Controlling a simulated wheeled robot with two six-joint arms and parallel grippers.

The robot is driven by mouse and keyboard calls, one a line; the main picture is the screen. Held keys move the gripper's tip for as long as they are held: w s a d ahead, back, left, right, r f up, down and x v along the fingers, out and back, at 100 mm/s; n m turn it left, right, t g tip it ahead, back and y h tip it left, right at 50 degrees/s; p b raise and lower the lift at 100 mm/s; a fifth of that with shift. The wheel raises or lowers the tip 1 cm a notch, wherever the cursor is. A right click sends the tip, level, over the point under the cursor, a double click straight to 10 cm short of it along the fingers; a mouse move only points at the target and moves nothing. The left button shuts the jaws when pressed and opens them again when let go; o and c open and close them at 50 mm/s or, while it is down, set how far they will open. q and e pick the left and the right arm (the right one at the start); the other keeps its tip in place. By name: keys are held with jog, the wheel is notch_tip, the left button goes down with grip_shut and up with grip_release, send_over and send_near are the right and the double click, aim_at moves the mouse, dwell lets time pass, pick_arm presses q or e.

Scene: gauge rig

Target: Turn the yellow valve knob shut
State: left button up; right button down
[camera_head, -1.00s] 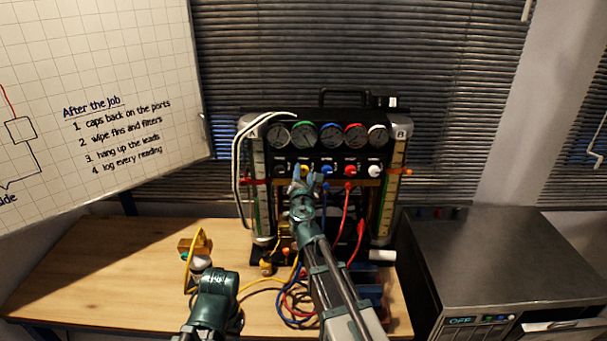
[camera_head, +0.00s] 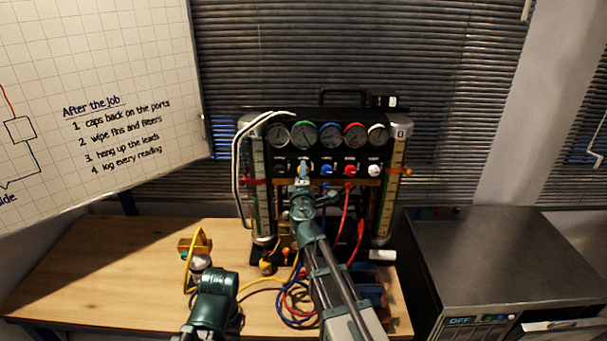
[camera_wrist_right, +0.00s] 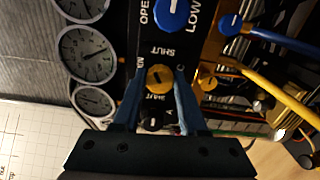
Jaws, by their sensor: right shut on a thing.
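The yellow valve knob (camera_wrist_right: 158,77) sits on the rig's black front panel. In the right wrist view it shows between the two blue fingers of my right gripper (camera_wrist_right: 160,84), which is shut on it. A dark line marks the knob's face, and SHUT lettering shows beside it. In the head view my right gripper (camera_head: 303,180) reaches up to the knob row below the green-rimmed gauge (camera_head: 303,134) and largely covers the yellow knob. A teal part of my left arm shows at the bottom left; its jaws do not show.
A blue knob (camera_wrist_right: 172,12) is close beside the yellow one, and red (camera_head: 350,170) and white (camera_head: 375,170) knobs stand further right. Hoses (camera_head: 290,310) lie coiled below the rig. A grey cabinet (camera_head: 500,255) stands at the right. The bench's left part (camera_head: 90,275) is clear.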

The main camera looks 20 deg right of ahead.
jog(key=m, duration=0.5)
jog(key=shift+s+f+m, duration=0.1)
jog(key=shift+m, duration=0.3)
dwell(0.4)
jog(key=shift+c, duration=2.2)
grip_release()
